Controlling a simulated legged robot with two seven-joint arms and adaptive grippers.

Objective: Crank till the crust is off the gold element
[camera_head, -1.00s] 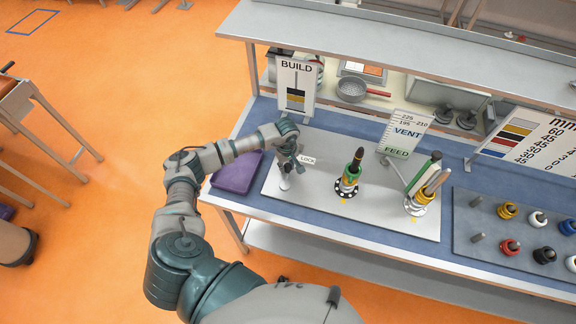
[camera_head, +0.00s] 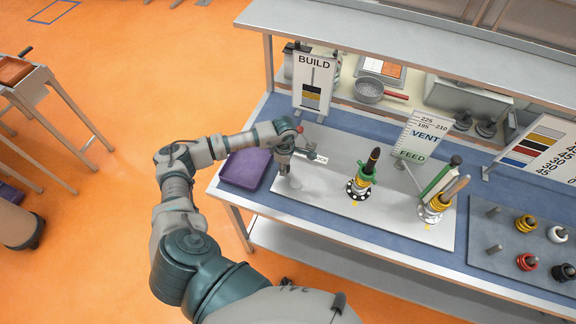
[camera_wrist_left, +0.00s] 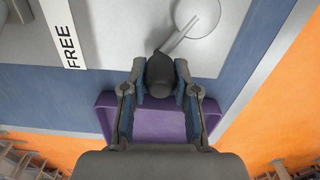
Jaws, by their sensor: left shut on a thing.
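My left gripper (camera_head: 284,170) is at the left end of the grey plate (camera_head: 325,205). In the left wrist view, its fingers (camera_wrist_left: 160,78) are closed around a dark crank knob (camera_wrist_left: 160,72). A thin metal arm (camera_wrist_left: 180,35) runs from the knob to a round light disc (camera_wrist_left: 198,15). A white label (camera_wrist_left: 66,35) reading FREE lies beside it. The middle post (camera_head: 375,155) carries green and gold pieces (camera_head: 361,182) on a checkered base. The right stand (camera_head: 437,200) has gold rings and a green bar. I cannot make out the crust. My right gripper is out of view.
A purple tray (camera_head: 232,178) lies left of the plate, and below the gripper in the wrist view. A BUILD card (camera_head: 300,105) and a VENT/FEED gauge (camera_head: 432,125) stand behind. A pegged board with coloured rings (camera_head: 480,258) is at right.

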